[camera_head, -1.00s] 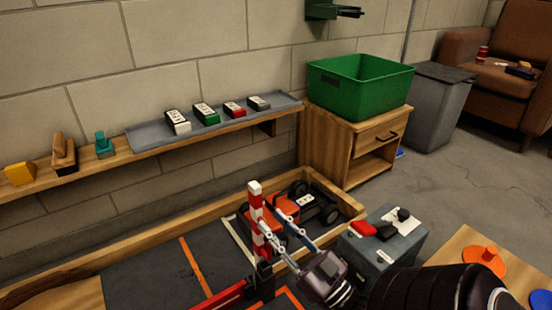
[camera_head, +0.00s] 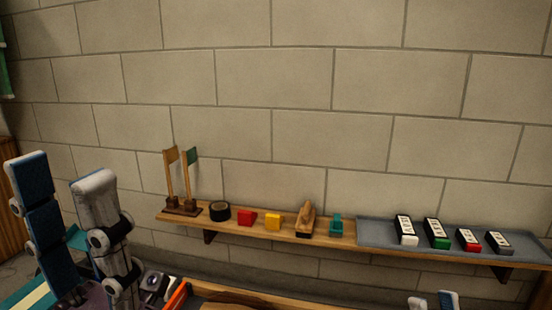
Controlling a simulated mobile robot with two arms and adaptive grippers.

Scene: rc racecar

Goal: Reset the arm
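My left gripper (camera_head: 61,180) is upright at the left of the head view. Its two fingers stand apart, one showing a blue ribbed pad, the other a pale back. Nothing shows between them. My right gripper (camera_head: 433,301) shows only as two fingertips at the bottom edge, right of centre. They are apart with a gap between them and nothing visible in it. The rest of my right arm is below the picture.
A wooden wall shelf (camera_head: 178,217) carries flags, black tape (camera_head: 220,211), red (camera_head: 247,218) and yellow (camera_head: 273,222) blocks, a brush and a teal clip. A grey tray (camera_head: 378,233) holds several labelled packs. The wall above is bare.

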